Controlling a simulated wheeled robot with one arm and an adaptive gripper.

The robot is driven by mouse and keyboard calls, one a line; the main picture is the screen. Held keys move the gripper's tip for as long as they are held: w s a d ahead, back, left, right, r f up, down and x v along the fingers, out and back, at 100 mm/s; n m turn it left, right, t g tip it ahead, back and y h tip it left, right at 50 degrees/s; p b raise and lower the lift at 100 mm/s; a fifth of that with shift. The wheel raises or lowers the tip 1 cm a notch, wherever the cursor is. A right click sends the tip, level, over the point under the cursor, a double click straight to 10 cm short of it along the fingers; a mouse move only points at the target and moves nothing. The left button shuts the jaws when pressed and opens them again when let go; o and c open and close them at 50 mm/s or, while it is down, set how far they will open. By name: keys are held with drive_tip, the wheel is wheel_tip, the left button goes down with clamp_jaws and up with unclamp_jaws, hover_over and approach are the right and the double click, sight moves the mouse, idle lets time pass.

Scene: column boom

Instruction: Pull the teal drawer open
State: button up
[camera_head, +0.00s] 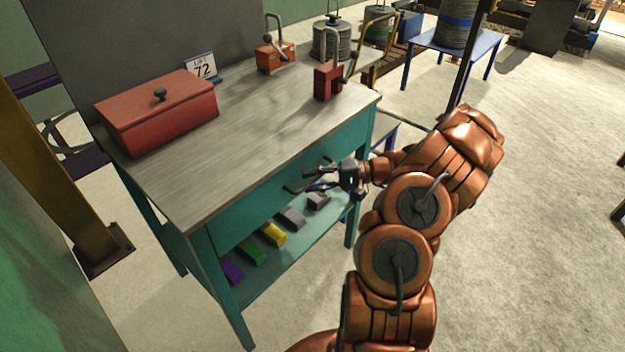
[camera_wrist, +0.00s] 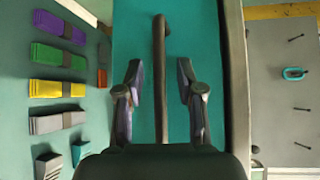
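The teal drawer front (camera_head: 262,207) is set under the grey top of the workbench and looks flush with its frame. It fills the middle of the wrist view (camera_wrist: 205,40). Its dark bar handle (camera_wrist: 160,45) runs up the middle of the wrist view. My gripper (camera_wrist: 158,66) is open, with one finger on each side of the handle and a visible gap on both sides. In the head view my gripper (camera_head: 320,177) is at the drawer front, and it partly hides the handle there.
A red box (camera_head: 160,118) with a knob, a "72" sign (camera_head: 202,67) and two clamp-like tools stand on the bench top (camera_head: 250,120). Several coloured blocks lie on the shelf below the drawer. A blue table (camera_head: 455,45) stands behind. Floor to the right is clear.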

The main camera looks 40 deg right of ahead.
drive_tip(key=shift+c, duration=0.4)
clamp_jaws()
